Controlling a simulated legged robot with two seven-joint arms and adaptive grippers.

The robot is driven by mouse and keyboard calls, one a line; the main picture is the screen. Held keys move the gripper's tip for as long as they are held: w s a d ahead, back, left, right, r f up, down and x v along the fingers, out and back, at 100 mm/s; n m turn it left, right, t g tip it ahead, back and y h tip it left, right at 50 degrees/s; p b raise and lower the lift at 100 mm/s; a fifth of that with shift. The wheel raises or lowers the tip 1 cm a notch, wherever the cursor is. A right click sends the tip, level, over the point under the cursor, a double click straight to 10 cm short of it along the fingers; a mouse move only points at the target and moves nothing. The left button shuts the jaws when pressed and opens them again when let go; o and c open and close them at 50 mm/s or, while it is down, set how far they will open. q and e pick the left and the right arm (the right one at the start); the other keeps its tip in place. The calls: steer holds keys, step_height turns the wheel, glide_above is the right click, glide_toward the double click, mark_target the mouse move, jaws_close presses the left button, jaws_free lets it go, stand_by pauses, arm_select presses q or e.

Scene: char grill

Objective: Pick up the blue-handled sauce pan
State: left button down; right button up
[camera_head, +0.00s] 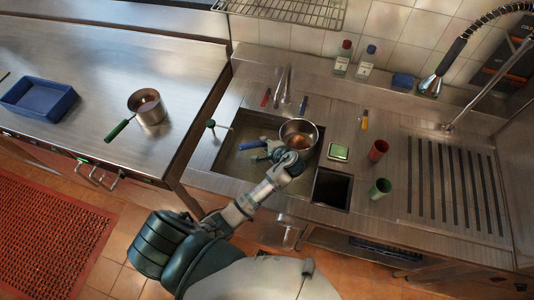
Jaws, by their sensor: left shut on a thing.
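The blue-handled sauce pan (299,133) is a small metal pan over the right part of the sink basin. Its blue handle (249,146) points left. My left gripper (268,152) reaches in from below and is shut on the handle, close to the pan's left side. The fingers hide part of the handle. I cannot tell how high the pan is above the basin floor. My right gripper is out of view.
A green-handled pan (147,107) and a blue tray (38,99) sit on the left counter. Red (378,150) and green (380,188) cups stand right of the sink. A faucet (447,65) rises at the back right. A gap separates the counters.

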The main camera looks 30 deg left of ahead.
arm_select(q)
steer(key=r, duration=0.9)
steer(key=shift+w+a, duration=0.1)
steer(key=shift+a, duration=0.2)
step_height(320, 180, up, 9)
steer(key=shift+d+f, duration=0.15)
steer(key=shift+f, duration=0.05)
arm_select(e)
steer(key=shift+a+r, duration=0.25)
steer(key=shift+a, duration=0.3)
